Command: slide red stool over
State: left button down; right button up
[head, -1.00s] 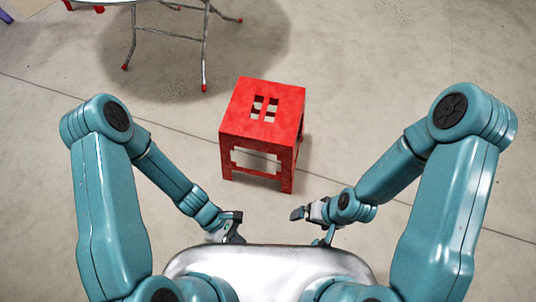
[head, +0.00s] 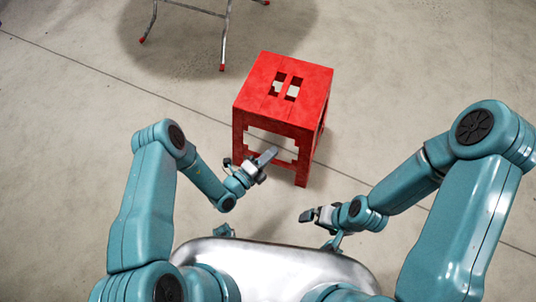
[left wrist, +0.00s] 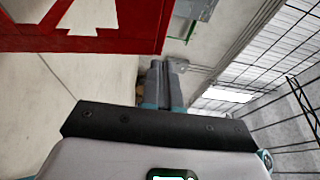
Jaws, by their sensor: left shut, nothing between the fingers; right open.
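The red stool (head: 283,95) stands upright on the floor ahead of me, with slots in its seat and a wide opening in its front side. My left gripper (head: 270,156) is shut and empty, and its tip overlaps the front opening in the head view. I cannot tell whether the tip is inside the opening or just before it. In the left wrist view, the shut fingers (left wrist: 166,85) point away and a red stool panel (left wrist: 135,25) lies above and left of them. My right gripper (head: 311,216) is open and empty, below the stool's front right leg and apart from it.
Metal table legs with red feet (head: 223,67) stand at the top left, behind the stool. The concrete floor (head: 400,60) is clear to the stool's right and left. The left wrist view shows a wire mesh (left wrist: 285,80) at right.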

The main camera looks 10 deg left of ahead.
aim_at(291, 125)
pick_arm(q)
jog(key=w+d, duration=0.1)
jog(key=w, duration=0.2)
jog(key=w+d+b, duration=0.1)
jog(key=w, duration=0.2)
jog(key=w+d+b, duration=0.1)
jog(key=w, duration=0.2)
jog(key=shift+d, duration=0.15)
